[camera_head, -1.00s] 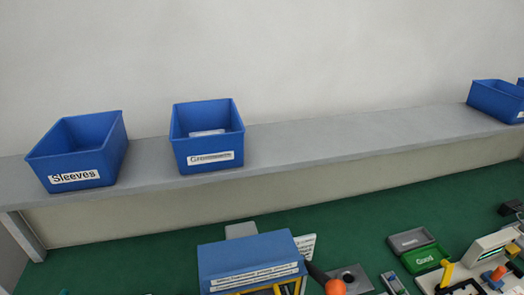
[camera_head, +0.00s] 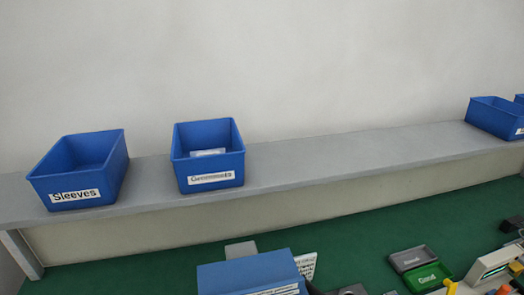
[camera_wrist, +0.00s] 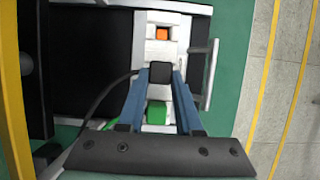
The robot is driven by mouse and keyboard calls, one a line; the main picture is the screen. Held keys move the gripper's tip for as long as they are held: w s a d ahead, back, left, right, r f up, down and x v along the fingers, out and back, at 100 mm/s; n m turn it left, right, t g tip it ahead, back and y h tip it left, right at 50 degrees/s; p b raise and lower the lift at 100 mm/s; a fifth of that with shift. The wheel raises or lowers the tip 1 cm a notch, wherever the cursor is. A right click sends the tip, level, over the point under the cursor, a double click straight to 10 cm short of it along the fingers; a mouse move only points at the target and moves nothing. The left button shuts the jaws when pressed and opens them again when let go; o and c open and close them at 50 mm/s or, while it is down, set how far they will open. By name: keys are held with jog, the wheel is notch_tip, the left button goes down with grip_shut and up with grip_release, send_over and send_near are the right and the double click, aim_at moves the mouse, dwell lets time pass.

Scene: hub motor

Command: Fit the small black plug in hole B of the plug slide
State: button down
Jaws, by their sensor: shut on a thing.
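In the wrist view my gripper (camera_wrist: 160,82) has two blue fingers shut on a small black plug (camera_wrist: 160,71). A thin black cable runs from beside the plug down to the left. Beneath is a white strip (camera_wrist: 178,49), which looks like the plug slide, with an orange square (camera_wrist: 162,33) above the plug and a green block (camera_wrist: 156,113) below it, between the fingers. No hole letter is readable. The plug covers the strip under it, and I cannot tell whether it is seated or held above. In the head view neither gripper nor plug shows.
In the wrist view a grey bar handle (camera_wrist: 211,74) stands right of the strip and a dark panel (camera_wrist: 91,60) lies left. The head view shows a Sleeves bin (camera_head: 80,170) and another blue bin (camera_head: 209,157) on a shelf, with a green Good tray (camera_head: 427,277) below.

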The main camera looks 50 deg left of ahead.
jog(key=shift+f, duration=0.65)
jog(key=c, duration=0.5)
grip_release()
jog(key=v, duration=1.3)
jog(key=shift+b, duration=0.3)
jog(key=shift+s+f, duration=0.1)
